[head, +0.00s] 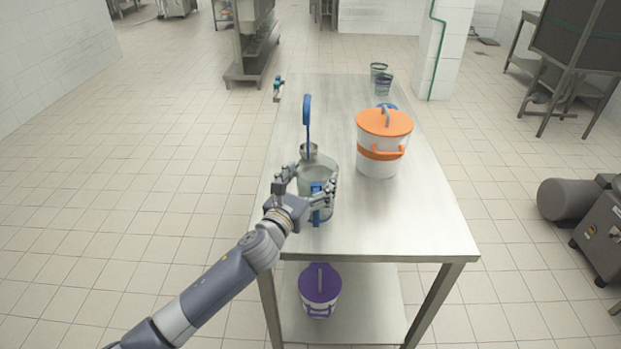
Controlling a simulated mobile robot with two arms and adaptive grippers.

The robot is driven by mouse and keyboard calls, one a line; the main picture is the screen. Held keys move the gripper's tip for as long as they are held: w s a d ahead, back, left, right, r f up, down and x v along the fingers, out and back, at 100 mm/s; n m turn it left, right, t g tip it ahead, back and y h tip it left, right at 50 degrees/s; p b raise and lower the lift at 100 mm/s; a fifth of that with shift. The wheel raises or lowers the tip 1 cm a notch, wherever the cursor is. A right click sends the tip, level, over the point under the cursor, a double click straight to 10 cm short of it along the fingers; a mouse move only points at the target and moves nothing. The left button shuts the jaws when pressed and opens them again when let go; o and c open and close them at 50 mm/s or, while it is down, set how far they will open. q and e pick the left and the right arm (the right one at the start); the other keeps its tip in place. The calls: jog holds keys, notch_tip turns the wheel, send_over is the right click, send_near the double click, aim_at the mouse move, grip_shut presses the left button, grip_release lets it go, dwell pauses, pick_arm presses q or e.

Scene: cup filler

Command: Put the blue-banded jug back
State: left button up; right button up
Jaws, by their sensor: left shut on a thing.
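A clear jug (318,174) with blue on its handle (316,208) stands at or just above the left side of the steel table, near its front half. My left gripper (305,190) is at the jug's near side, shut on it, with its fingers on either side of the jug's near part. The gripper hides part of the jug, so I cannot tell whether its base touches the table. My right gripper is not in view.
A ladle with a blue handle (307,112) stands just behind the jug. A white bucket with an orange lid (384,124) is to the right. Glasses (383,85) stand at the back. A purple-lidded bucket (319,285) is on the lower shelf. The table's right front is clear.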

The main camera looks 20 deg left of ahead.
pick_arm(q)
jog(key=o, duration=2)
jog(key=shift+f, duration=0.1)
jog(key=shift+o, duration=0.2)
jog(key=shift+s, duration=0.1)
jog(key=s+a+b, duration=0.1)
jog(key=s, duration=1)
jog(key=shift+s+a, duration=0.25)
jog(key=shift+s, duration=0.1)
